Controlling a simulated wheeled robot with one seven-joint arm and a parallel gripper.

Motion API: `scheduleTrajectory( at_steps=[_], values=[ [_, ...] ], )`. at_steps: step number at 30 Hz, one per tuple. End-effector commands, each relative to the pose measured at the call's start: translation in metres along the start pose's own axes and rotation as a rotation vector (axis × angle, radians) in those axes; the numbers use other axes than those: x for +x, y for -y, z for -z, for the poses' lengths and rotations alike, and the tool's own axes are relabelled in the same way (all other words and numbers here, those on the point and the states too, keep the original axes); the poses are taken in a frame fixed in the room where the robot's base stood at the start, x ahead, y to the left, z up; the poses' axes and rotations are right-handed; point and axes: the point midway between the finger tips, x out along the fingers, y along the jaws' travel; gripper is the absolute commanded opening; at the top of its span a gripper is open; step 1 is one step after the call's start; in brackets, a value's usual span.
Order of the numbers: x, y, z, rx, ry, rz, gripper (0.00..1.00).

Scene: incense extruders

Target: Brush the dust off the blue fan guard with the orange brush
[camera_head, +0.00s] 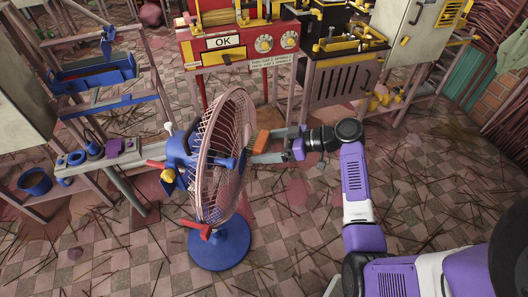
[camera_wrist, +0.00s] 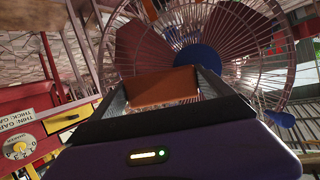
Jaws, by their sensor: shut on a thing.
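A standing fan has a round wire guard (camera_head: 222,150) that looks pinkish-grey, with a blue motor housing (camera_head: 182,152) and a round blue base (camera_head: 218,246). The guard is seen nearly edge-on and stands upright. My gripper (camera_head: 272,146) is to the right of the guard, at about mid-height, pointing at it. It is shut on the orange brush (camera_head: 262,141). In the wrist view the brush (camera_wrist: 162,83) sits between the two fingers, with the guard (camera_wrist: 262,60) and its blue hub (camera_wrist: 197,57) behind it. Whether the bristles touch the wires I cannot tell.
A red machine (camera_head: 222,50) with an "OK" plate and dials stands behind the fan. A dark bench (camera_head: 335,70) with yellow parts is to its right. A rack with blue trays (camera_head: 95,75) stands at left. Thin sticks litter the tiled floor (camera_head: 300,255), which is otherwise open at front.

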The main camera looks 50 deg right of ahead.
Motion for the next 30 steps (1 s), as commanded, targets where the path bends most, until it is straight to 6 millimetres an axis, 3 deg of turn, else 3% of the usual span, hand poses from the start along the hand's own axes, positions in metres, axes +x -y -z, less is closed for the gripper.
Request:
scheduleTrajectory(
  at_steps=[6, 12, 23, 30],
  values=[
    [-0.001, -0.018, 0.001, -0.001, -0.002, -0.001, 0.58],
    [-0.003, -0.025, 0.003, 0.000, -0.001, 0.001, 0.58],
    [-0.007, -0.022, 0.020, -0.001, 0.000, 0.002, 0.58],
    [-0.006, -0.009, 0.019, -0.001, 0.000, 0.003, 0.58]
  ],
)
